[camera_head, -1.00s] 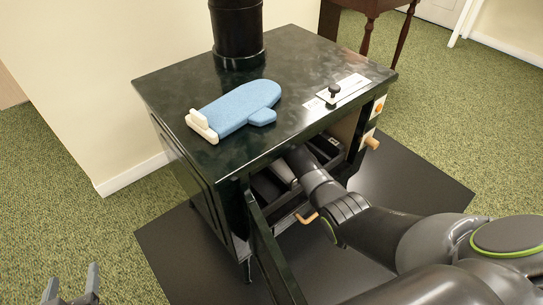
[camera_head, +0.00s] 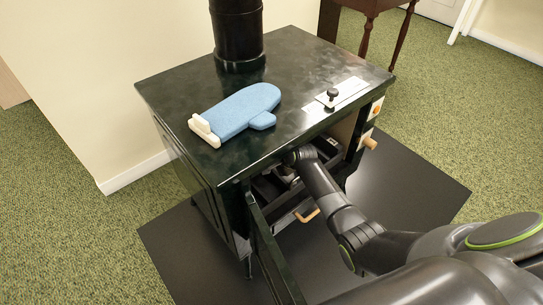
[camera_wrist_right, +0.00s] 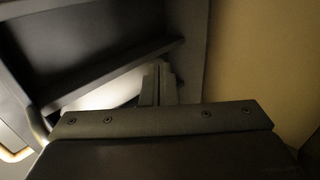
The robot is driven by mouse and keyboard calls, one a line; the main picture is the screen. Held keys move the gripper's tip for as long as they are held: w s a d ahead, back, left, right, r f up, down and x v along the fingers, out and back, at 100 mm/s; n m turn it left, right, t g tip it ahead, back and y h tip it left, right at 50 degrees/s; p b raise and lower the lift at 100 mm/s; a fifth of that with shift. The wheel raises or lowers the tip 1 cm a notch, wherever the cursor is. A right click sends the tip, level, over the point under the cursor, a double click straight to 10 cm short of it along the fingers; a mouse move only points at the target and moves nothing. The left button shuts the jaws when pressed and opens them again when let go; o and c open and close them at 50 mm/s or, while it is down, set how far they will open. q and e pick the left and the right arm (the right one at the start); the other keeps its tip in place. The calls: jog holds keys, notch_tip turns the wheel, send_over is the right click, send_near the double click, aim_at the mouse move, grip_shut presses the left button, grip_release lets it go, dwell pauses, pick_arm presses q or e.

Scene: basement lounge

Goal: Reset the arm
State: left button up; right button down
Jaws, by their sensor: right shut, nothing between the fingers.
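My right arm reaches from the lower right into the open front of the dark green stove (camera_head: 180,140) in the head view. My right gripper (camera_wrist_right: 158,85) is shut and empty in the right wrist view, with its fingertips close together. It is inside the stove, near a dark tray-like part (camera_wrist_right: 90,40). In the head view the wrist is just under the stove's top edge and mostly hides the gripper. My left gripper is not in view.
The stove door (camera_head: 272,262) hangs open in front, left of my right arm. A blue oven mitt (camera_head: 240,110) lies on the stove top. A wooden-handled pull (camera_head: 307,215) sticks out below the opening. A black floor mat (camera_head: 415,195) lies underneath.

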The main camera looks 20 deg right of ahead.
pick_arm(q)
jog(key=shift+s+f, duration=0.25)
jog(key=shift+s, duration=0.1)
pick_arm(e)
jog(key=shift+s+d, duration=0.15)
jog(key=shift+s, duration=0.15)
jog(key=shift+s, duration=0.1)
